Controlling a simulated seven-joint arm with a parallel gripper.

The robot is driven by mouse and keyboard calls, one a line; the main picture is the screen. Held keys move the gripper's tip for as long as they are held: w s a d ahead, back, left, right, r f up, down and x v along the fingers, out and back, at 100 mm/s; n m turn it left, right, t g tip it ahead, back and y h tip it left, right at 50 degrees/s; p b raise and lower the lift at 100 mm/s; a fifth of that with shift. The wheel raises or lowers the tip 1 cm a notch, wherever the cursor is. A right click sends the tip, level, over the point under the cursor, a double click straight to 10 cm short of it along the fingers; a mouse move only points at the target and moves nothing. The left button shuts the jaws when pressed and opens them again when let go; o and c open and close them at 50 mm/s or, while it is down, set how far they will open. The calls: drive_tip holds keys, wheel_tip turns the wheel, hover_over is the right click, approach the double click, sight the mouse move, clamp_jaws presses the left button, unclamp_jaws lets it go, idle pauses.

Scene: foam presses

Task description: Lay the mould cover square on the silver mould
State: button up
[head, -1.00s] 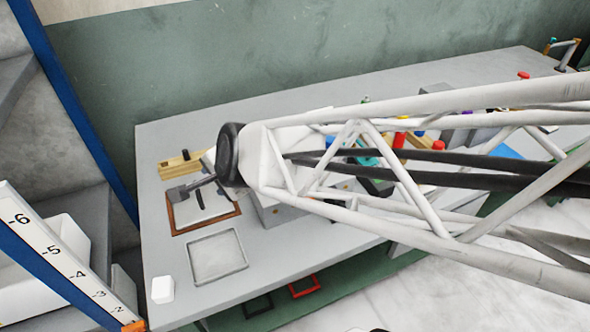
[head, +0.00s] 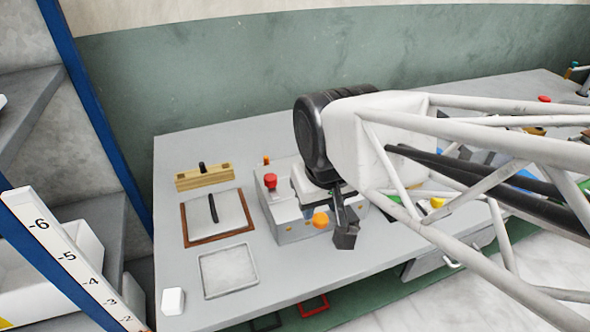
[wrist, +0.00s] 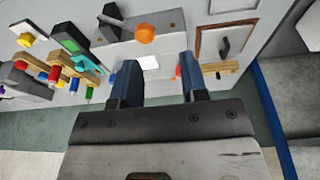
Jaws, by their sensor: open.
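The mould cover (head: 230,206), a pale flat plate with a black bar handle (head: 213,209), lies on a brown-rimmed mould (head: 186,228). It also shows in the wrist view (wrist: 211,44). The silver mould (head: 228,290), a shallow grey square tray, lies just in front of it with nothing visible on it. Part of it shows at the top of the wrist view (wrist: 232,4).
A wooden block (head: 203,180) with a black knob lies behind the cover. A white block (head: 173,301) sits at the front left. Coloured items crowd the right.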

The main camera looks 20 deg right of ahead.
drive_tip(key=shift+o, duration=0.2)
drive_tip(key=shift+w, duration=0.15)
drive_tip(key=g, duration=0.3)
hover_over(212, 201)
wheel_tip(212, 201, down, 14)
drive_tip(key=shift+f, duration=0.2)
drive_tip(key=shift+f, duration=1.3)
